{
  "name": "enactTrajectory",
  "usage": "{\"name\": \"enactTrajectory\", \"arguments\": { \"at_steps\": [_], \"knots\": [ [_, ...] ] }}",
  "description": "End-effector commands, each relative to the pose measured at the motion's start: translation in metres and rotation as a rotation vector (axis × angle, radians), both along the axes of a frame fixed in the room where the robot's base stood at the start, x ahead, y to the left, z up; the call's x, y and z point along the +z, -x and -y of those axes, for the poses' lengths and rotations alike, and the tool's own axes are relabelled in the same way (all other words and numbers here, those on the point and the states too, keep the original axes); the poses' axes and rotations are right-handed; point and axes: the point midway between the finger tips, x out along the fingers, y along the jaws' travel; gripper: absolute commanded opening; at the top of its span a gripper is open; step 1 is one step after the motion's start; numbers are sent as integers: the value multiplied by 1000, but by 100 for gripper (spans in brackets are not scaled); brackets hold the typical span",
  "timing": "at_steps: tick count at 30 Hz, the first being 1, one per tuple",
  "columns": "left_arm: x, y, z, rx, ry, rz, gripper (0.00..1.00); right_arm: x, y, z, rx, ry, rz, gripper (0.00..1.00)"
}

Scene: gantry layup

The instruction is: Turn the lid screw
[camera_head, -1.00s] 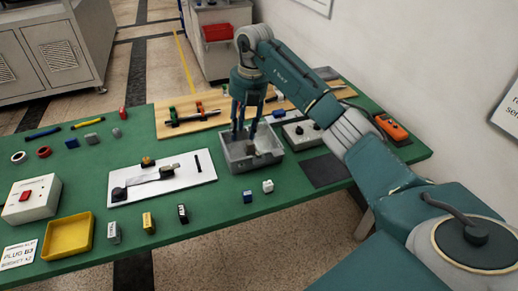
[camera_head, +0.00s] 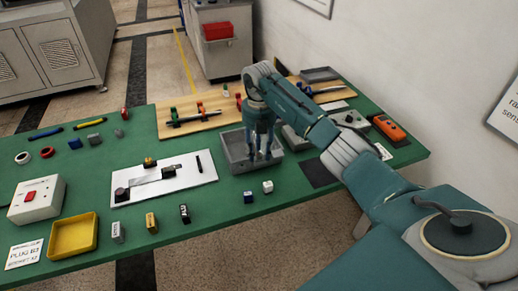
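No part that I can clearly make out as the lid screw shows in the head view. A grey open box (camera_head: 234,147) stands right of the middle of the green table. My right gripper (camera_head: 260,157) points down into this box, its fingertips low inside it. The fingers look fairly close together, but I cannot tell whether they hold anything. My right forearm and wrist hide part of a pale box with dark knobs (camera_head: 350,118) behind. My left gripper is not in view.
A white plate with a metal bracket (camera_head: 190,176) lies left of the grey box. A wooden board with tools (camera_head: 190,128) lies behind. Small blocks (camera_head: 248,197) sit near the front edge. A yellow tray (camera_head: 73,235) and red-switch box (camera_head: 36,198) stand left.

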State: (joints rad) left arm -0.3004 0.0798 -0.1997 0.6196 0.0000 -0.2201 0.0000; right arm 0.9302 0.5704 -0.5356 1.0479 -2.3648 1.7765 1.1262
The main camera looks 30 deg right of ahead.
Motion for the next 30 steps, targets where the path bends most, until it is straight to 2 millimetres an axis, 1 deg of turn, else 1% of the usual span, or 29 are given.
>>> {"name": "enactTrajectory", "arguments": {
  "at_steps": [6, 7, 9, 11, 12, 23, 30],
  "knots": [
    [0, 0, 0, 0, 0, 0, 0, -1, 0, 0, 0, -1, 1, 36],
    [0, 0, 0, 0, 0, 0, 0, -1, 0, 0, 0, -1, 1, 34],
    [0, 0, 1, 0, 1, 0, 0, 0, 0, 0, 0, -1, 1, 20],
    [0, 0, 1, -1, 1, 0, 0, 0, 0, 0, 0, -1, 1, 8],
    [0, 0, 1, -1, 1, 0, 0, 0, 0, 0, 0, -1, 1, 0],
    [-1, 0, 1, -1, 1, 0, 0, 0, -1, 0, 29, 0, 1, 0],
    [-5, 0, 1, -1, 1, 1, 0, 0, -1, 1, 153, 2, 2, 0]
  ]
}}
